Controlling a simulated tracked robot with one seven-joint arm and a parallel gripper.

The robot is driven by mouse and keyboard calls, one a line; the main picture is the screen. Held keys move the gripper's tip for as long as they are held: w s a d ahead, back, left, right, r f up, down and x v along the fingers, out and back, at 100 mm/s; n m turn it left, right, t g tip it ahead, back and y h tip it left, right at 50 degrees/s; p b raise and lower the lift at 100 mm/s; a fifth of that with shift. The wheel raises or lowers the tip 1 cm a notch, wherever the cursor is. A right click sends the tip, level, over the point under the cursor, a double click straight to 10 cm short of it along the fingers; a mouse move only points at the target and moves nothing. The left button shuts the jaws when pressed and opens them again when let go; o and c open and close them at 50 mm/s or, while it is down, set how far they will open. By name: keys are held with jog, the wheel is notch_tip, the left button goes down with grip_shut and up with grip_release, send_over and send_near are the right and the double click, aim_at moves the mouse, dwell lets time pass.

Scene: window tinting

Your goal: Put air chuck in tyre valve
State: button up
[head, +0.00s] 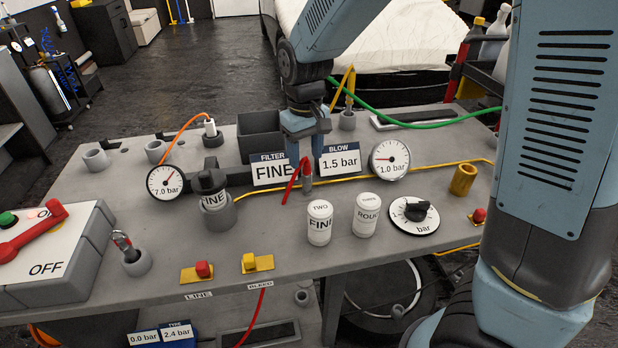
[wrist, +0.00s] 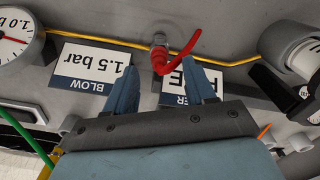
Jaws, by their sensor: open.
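My gripper (head: 306,150) is open and empty, pointing down over the middle of the bench. In the wrist view its two blue fingers (wrist: 163,82) are apart, with a red-levered valve (wrist: 180,55) just beyond the gap. A metal clip-like fitting (head: 122,241), possibly the air chuck, stands tilted in a grey cup at the bench's front left, well away from my gripper. A tyre (head: 372,318) lies below the bench, partly hidden by its edge; a small dark part, perhaps its valve, shows inside the rim (head: 398,308).
FILTER and BLOW signs (head: 271,170) flank the valve. Two white canisters (head: 319,223) and a dial (head: 414,212) stand at front. A red-handled OFF box (head: 45,250) is at left. A green hose (head: 420,120) crosses the back. My arm blocks the right.

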aim_at(307, 161)
jog(key=shift+s+d+f, duration=0.1)
jog(key=shift+d+f, duration=0.05)
jog(key=shift+f, duration=2.35)
grip_shut()
